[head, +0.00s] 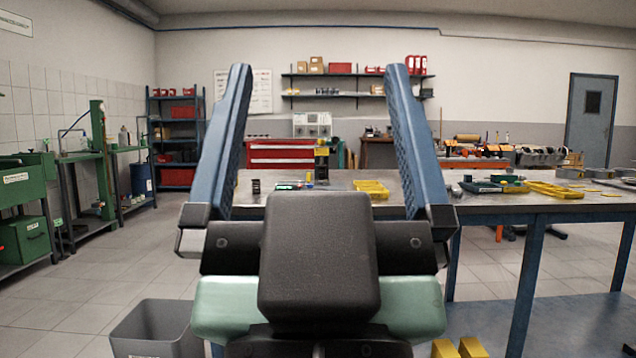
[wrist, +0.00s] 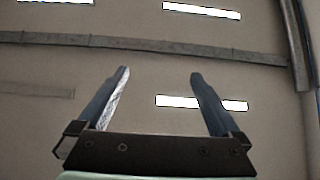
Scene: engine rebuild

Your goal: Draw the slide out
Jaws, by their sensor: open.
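My gripper (head: 319,70) fills the middle of the head view, its two blue fingers wide apart and pointing up, with nothing between them. It also shows in the wrist view (wrist: 160,74), open and empty against the ceiling. I cannot pick out the slide with certainty in either view. A small dark upright device (head: 322,160) stands on the workbench (head: 490,205), seen beyond and between the fingers. My gripper is apart from everything on the bench. Part of the bench is hidden behind my gripper.
A yellow tray (head: 371,188) and a dark cylinder (head: 256,187) are on the bench. Another yellow tray (head: 558,191) lies at the right. A grey bin (head: 155,330) stands on the floor at lower left. Green machines (head: 28,205) line the left wall. Open floor lies between.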

